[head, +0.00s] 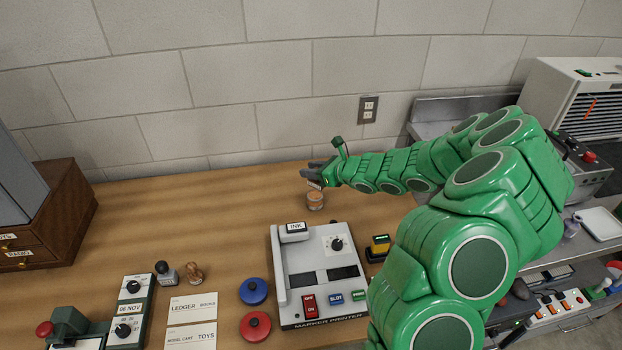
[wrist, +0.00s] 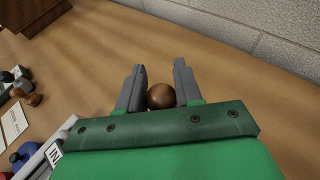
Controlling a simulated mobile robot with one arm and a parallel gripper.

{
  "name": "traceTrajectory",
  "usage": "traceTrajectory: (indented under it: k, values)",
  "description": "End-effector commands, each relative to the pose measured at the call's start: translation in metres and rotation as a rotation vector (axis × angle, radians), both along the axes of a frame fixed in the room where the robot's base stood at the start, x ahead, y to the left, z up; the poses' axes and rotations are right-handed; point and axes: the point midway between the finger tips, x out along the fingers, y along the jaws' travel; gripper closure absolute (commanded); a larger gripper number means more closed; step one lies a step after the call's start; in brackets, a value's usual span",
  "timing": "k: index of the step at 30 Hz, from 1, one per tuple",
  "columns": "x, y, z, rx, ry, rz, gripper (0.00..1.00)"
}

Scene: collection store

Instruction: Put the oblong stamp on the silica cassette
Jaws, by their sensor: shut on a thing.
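My gripper (head: 317,174) is at the far side of the wooden table, near the wall. In the wrist view its two grey fingers (wrist: 159,88) are shut on a brown ball-topped thing (wrist: 161,96). The part under the ball is hidden, so I cannot tell if it is the oblong stamp. In the head view a small orange-brown round piece (head: 315,201) shows just below the fingers. A dark-knobbed stamp (head: 166,273) and a brown wooden stamp (head: 194,273) stand at the front left. I cannot make out the silica cassette for certain.
A marker printer (head: 289,262) stands front centre, beside blue (head: 253,291) and red (head: 255,326) round pieces. Labelled cards (head: 192,308) and a dial box (head: 132,308) lie left. A wooden drawer cabinet (head: 68,215) is far left. The table's back left is clear.

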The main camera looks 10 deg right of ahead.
Motion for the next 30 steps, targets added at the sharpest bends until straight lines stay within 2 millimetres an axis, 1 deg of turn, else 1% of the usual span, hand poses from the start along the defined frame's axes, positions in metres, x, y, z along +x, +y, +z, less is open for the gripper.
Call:
traceTrajectory:
  k: [3, 14, 18, 22, 30]
  values:
    - [0.007, 0.001, -0.009, 0.0, 0.001, 0.001, 0.95]
    - [0.017, 0.001, -0.021, 0.0, -0.001, 0.001, 0.95]
    - [0.018, 0.001, -0.036, 0.002, 0.001, 0.0, 0.95]
    - [0.018, 0.0, -0.048, 0.001, -0.001, 0.0, 0.95]
    - [0.017, 0.0, -0.05, 0.0, -0.003, 0.001, 0.95]
